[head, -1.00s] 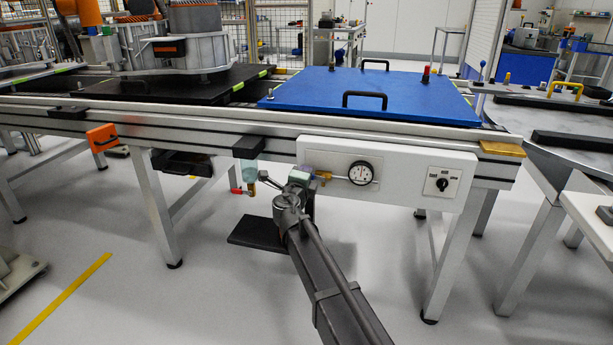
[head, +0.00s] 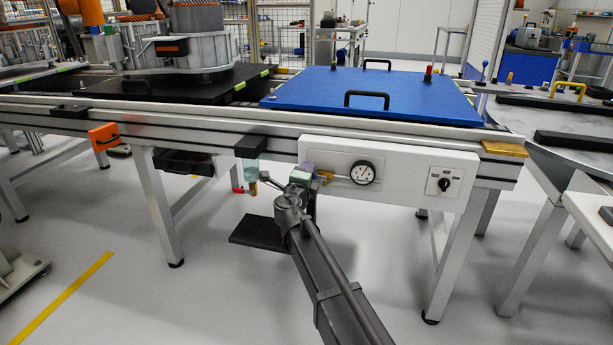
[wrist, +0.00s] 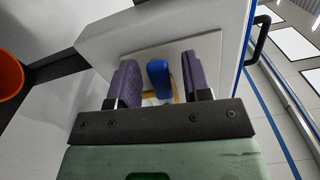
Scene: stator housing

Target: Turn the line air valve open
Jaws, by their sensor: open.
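The valve's blue handle (wrist: 158,76) stands up between my fingers in the wrist view, in front of a pale plate. A little of its yellow body (wrist: 150,97) shows below it. My gripper (wrist: 160,80) is open, with one purple finger on each side of the handle and a visible gap on both sides. In the head view my gripper (head: 305,173) is at the left part of the white panel (head: 410,190). There the handle is hidden behind it, and a brass fitting (head: 325,177) shows just to its right.
A round gauge (head: 362,173) sits right of the fitting, and a black rotary knob (head: 444,184) is farther right on the panel. The blue plate (head: 400,95) lies above on the line.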

